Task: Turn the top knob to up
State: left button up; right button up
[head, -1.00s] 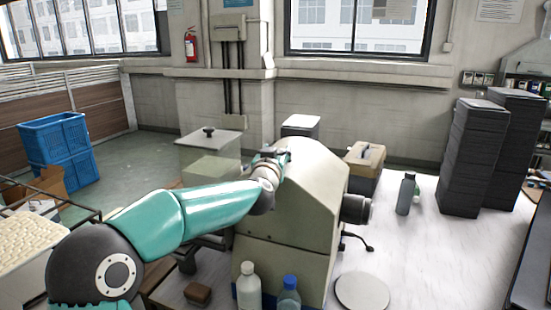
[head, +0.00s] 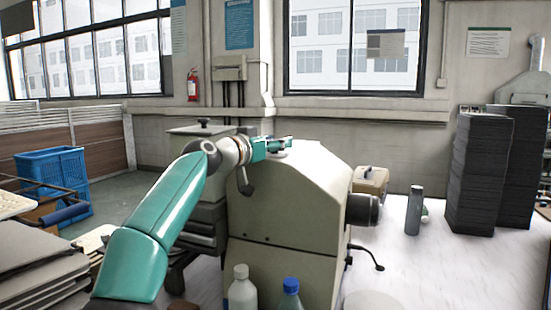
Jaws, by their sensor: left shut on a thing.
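My left arm comes in from the left, and my left gripper (head: 272,147) is at the top left edge of the beige machine (head: 290,200). It is shut on a small part there, which looks like the top knob. The jaws mostly cover this part, so I cannot tell which way it points. A dark lever-like piece hangs just below the wrist. My right gripper is not in view.
A grey bottle (head: 414,210) and dark stacks (head: 478,175) stand on the right of the white table. A white bottle (head: 242,290) and a blue-capped bottle (head: 289,294) stand in front of the machine. A blue crate (head: 52,172) is at the left.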

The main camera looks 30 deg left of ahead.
pick_arm(q)
jog(key=shift+w+f+m+g+h+p, duration=0.1)
jog(key=shift+m+g+h+p, duration=0.05)
jog(key=shift+m+h+p, duration=0.4)
jog(key=shift+f+m+g+h+p, duration=0.15)
jog(key=shift+m+h+p, duration=0.2)
jog(key=shift+h, duration=0.4)
jog(key=shift+f+m+h+p, duration=0.1)
jog(key=shift+m+h+p, duration=0.4)
jog(key=shift+h, duration=0.2)
jog(key=o, duration=0.9)
jog(key=shift+o, duration=1.1)
jog(key=shift+s, duration=0.2)
jog(key=shift+o, duration=0.2)
jog(key=shift+r, duration=0.2)
